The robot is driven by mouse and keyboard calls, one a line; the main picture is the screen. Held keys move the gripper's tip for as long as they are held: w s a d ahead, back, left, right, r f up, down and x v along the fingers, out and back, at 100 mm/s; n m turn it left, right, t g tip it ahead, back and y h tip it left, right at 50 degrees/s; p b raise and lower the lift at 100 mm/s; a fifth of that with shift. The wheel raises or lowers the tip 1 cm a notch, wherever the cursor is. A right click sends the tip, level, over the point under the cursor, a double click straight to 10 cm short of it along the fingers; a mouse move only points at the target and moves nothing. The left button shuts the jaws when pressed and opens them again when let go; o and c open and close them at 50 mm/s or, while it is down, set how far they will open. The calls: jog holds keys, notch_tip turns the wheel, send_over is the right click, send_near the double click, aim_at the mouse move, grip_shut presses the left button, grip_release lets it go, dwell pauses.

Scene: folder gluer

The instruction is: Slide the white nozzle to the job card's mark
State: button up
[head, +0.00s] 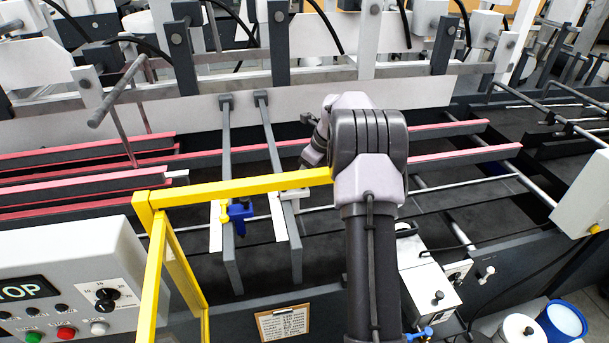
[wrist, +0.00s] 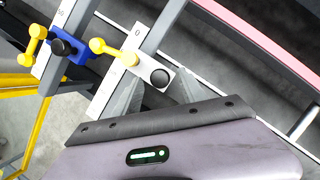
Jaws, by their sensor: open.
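The white nozzle (head: 293,194) sits on the right of two grey bars in the head view. In the wrist view the white nozzle (wrist: 150,75) has a yellow lever and a dark round knob, beside a white scale strip. My gripper (wrist: 154,88) is open, its two grey fingertips close to the white nozzle, one on each side of its lower part; contact cannot be told. A blue nozzle (head: 240,210) with a yellow lever is on the left bar; it also shows in the wrist view (wrist: 70,47). The job card (head: 285,322) hangs on the front panel, its writing too small to read.
A yellow guard frame (head: 240,188) crosses in front of the bars. Red-topped rails (head: 80,184) run left and right. A control box (head: 70,275) with buttons stands at front left. A white box (head: 430,285) is beside my arm at the front.

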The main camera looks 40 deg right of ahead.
jog(key=p+v, duration=0.2)
jog(key=v, duration=1.4)
jog(key=shift+r, duration=0.15)
